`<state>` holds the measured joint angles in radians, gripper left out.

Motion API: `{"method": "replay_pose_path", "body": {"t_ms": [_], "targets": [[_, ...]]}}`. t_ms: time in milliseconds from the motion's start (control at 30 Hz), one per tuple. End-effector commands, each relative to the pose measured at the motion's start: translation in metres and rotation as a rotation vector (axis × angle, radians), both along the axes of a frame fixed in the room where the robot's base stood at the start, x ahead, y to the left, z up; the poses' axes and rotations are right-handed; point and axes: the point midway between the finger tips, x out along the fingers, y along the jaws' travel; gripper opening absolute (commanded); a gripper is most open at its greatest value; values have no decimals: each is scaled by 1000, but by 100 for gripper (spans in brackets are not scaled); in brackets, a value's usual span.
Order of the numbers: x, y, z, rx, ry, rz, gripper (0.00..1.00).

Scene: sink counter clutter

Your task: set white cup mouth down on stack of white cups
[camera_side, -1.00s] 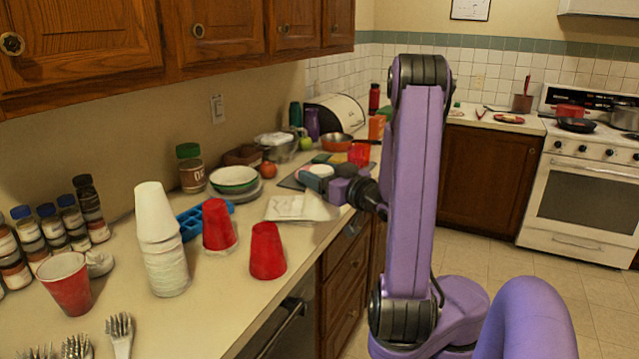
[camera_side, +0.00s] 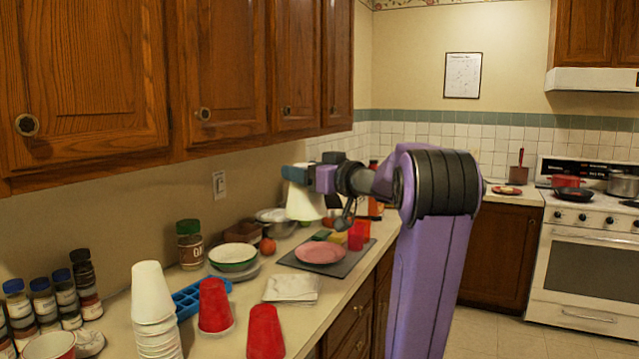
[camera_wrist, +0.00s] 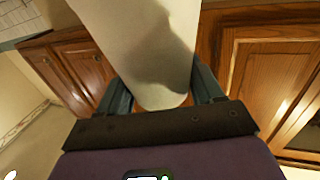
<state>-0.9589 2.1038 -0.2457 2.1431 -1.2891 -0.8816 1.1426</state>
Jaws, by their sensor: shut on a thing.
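A white cup (camera_side: 305,204) is held in my gripper (camera_side: 297,173), raised above the counter in the side view. Its wider end points down, so it hangs mouth down, roughly upright. In the wrist view the cup (camera_wrist: 140,40) sits between the two fingers of my gripper (camera_wrist: 163,90), which are shut on it. The stack of white cups (camera_side: 153,312) stands mouth down on the counter at the left front, its lower part cut off by the picture edge. My gripper and the held cup are well to the right of the stack and higher than its top.
Red cups (camera_side: 214,305) (camera_side: 265,332) stand mouth down right of the stack. A blue tray (camera_side: 187,298) lies behind it. Spice jars (camera_side: 65,295) stand at left. A brown jar (camera_side: 190,245), bowl (camera_side: 233,256) and pink plate (camera_side: 320,252) are farther back. Wooden cabinets (camera_side: 230,70) hang above.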

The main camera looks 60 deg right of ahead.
Motion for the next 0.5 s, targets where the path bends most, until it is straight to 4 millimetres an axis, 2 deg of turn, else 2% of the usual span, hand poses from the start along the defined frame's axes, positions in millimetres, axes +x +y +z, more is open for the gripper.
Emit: {"method": "replay_pose_path", "body": {"t_ms": [267,500], "targets": [[58,24,2,1,0,157,38],[114,57,3,1,0,317,38]]}}
